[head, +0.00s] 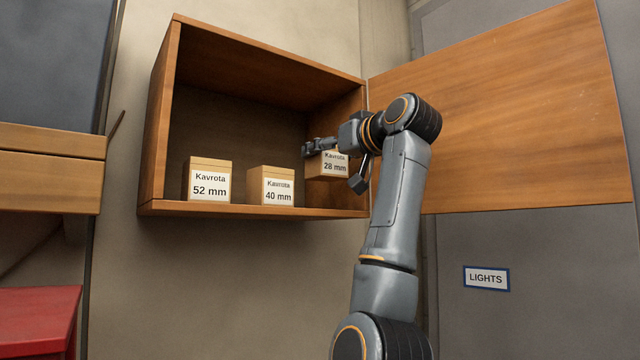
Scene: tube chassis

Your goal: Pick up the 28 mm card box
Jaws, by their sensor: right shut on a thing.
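The 28 mm card box (334,168) is a small tan box with a white label reading "Kavrota 28 mm". It is at the right end of the open wooden wall cabinet (159,120), slightly tilted. Its underside appears above the cabinet floor. My right gripper (333,165) is shut on this box, with one finger at its upper left and the other at its lower right. The gripper and wrist hide part of the box's top and right side. My left gripper is not in view.
The 40 mm box (271,186) stands just left of the held box, and the 52 mm box (208,180) farther left. The cabinet door (510,110) is swung open to the right. A "LIGHTS" sign (486,279) is below it. A red surface (35,315) is at lower left.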

